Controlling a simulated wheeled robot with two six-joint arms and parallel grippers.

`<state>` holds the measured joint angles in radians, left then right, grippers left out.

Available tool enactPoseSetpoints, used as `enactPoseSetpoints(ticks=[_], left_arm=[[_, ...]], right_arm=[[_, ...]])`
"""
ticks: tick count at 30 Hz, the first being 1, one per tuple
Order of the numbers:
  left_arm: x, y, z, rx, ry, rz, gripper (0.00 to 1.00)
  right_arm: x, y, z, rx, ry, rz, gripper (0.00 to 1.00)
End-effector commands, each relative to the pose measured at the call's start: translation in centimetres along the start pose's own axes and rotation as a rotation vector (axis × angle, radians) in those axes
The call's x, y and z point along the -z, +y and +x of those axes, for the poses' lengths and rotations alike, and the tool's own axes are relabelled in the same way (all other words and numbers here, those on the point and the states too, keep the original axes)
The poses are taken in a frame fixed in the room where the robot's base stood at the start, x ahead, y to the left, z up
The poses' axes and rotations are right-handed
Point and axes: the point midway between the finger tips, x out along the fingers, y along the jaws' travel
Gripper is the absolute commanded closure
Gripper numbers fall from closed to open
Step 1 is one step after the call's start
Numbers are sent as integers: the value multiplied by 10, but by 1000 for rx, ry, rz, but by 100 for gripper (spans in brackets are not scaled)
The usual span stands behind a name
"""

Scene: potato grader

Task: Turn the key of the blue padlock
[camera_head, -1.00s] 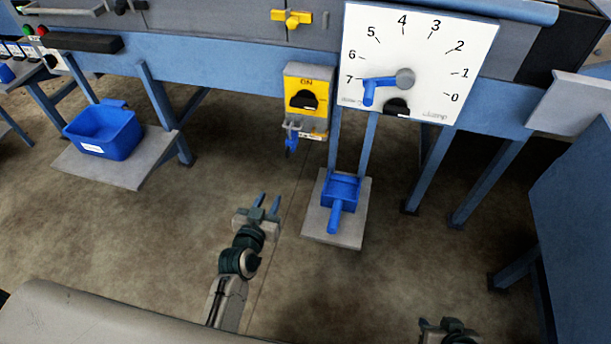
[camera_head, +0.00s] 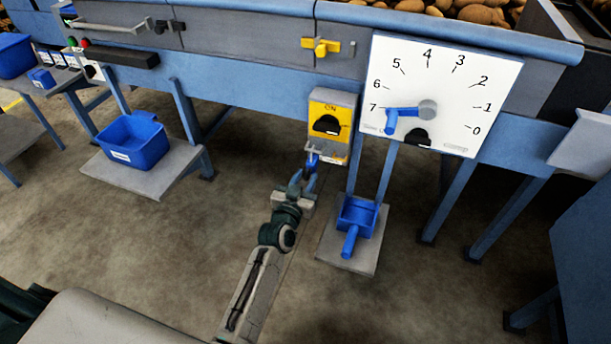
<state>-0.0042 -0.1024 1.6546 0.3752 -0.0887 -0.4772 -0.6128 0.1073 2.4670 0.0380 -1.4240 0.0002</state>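The blue padlock (camera_head: 312,160) hangs from a grey hasp below the yellow switch box (camera_head: 331,121). Its key is too small to make out and may be hidden by my gripper. My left gripper (camera_head: 304,177) has its two fingers pointing up, just below the padlock. The fingers look apart; I cannot tell whether they touch the padlock or have the key between them. My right gripper is not in view.
A white dial plate (camera_head: 460,85) with a blue-handled pointer near 7 is right of the switch box. A blue scoop-like tray (camera_head: 357,217) lies on a low shelf below. A blue bin (camera_head: 134,140) stands at left. The floor in front is clear.

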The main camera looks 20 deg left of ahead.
Motion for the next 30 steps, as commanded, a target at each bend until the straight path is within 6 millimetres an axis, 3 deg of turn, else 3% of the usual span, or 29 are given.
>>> enactPoseSetpoints(ticks=[11,15,16,30], left_arm=[[0,0,6,0,0,0,70],[0,0,6,0,0,0,98],[0,0,6,0,0,0,100],[0,0,6,0,-1,-73,100]], right_arm=[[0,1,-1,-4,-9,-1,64],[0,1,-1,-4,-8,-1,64],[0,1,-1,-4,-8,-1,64],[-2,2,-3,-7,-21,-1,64]])
